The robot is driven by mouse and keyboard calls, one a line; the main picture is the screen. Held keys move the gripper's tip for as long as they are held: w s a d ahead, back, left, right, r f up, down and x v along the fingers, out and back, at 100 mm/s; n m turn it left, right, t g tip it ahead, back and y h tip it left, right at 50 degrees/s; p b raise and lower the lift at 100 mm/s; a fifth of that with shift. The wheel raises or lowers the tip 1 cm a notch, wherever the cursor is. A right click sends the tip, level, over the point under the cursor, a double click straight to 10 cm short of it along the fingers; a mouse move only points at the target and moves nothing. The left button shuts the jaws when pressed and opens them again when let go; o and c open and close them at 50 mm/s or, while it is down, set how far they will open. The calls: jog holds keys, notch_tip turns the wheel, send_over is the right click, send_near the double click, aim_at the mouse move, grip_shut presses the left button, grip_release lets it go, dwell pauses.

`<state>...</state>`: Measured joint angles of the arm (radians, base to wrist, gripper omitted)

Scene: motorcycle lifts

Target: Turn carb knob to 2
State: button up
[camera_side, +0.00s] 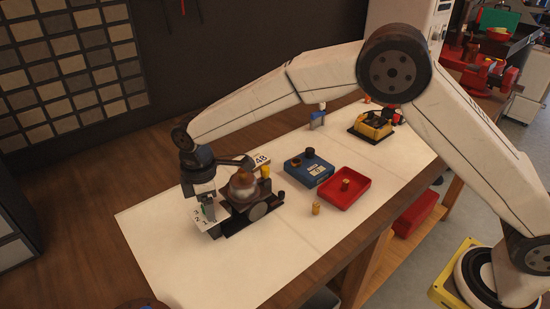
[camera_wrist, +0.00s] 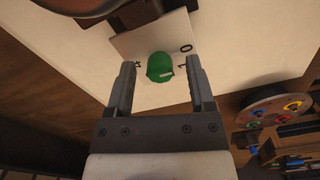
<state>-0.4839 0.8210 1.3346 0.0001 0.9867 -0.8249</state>
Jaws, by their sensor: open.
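The carb knob (camera_wrist: 160,68) is a green cap with a pale mark on its right side, on a white dial plate (camera_wrist: 177,34) with dark numerals. My gripper (camera_wrist: 160,78) is open, with one finger on each side of the knob and a gap visible at each side. In the side view my gripper (camera_side: 208,222) points down at the dial plate (camera_side: 197,216), beside the carburetor (camera_side: 243,190). The knob is mostly hidden there by the fingers.
On the white mat (camera_side: 170,265) are a blue box (camera_side: 308,170), a red tray (camera_side: 344,187), a small brass cylinder (camera_side: 316,209) and a yellow-black device (camera_side: 373,125). A plate marked 48 (camera_side: 261,159) stands behind the carburetor. The mat's front is clear.

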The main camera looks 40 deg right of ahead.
grip_shut()
jog(key=shift+m, duration=0.4)
jog(key=m, duration=0.7)
jog(key=shift+m, duration=0.4)
jog(key=m, duration=0.4)
jog(key=shift+m, duration=0.3)
jog(key=m, duration=0.4)
jog(key=shift+m, duration=0.3)
